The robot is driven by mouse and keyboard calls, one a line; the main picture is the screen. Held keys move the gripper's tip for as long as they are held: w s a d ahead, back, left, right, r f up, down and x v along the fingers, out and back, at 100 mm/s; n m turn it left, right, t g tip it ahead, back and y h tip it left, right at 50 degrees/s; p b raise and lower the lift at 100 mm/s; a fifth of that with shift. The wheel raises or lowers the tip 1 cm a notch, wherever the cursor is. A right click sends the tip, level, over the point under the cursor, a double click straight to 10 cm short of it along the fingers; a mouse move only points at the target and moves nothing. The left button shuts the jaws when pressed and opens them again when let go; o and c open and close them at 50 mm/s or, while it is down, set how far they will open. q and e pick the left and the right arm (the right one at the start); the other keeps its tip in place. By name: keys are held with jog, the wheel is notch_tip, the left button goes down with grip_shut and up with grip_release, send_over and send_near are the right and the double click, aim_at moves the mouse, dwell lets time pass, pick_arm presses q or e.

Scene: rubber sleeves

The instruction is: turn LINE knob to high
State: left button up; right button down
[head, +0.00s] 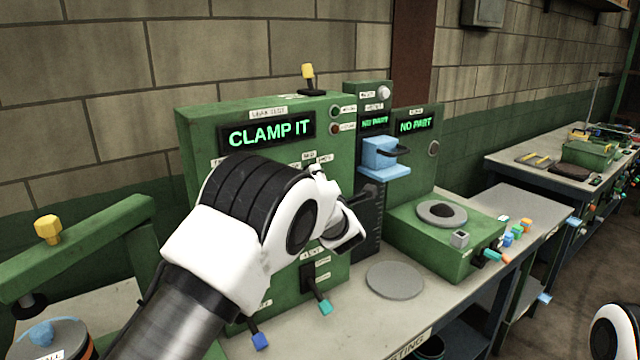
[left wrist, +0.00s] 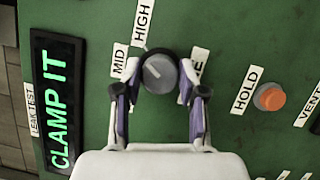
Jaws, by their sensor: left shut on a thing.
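The LINE knob (left wrist: 160,73) is a round grey dial with a dark rim on the green leak test panel (head: 215,135). My left gripper (left wrist: 160,80) is shut on it, with a finger on each side. The knob's pale mark points up and left in the left wrist view, toward the MID label (left wrist: 119,60) and HIGH label (left wrist: 143,22); I cannot tell exactly which. A label right of the knob is partly covered by a finger. In the head view my left arm hides the knob. My right gripper is not in view.
The panel display (head: 271,131) reads CLAMP IT. An orange button (left wrist: 270,97) sits beside the HOLD label (left wrist: 245,90). A blue lever (head: 259,340) and a teal lever (head: 324,306) stick out low on the panel. A round grey plate (head: 394,281) lies on the bench.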

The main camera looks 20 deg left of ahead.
pick_arm(q)
jog(key=shift+a+r+m+p, duration=0.15)
jog(key=shift+r+m+p, duration=0.2)
jog(key=shift+m, duration=0.65)
jog(key=shift+g, duration=0.3)
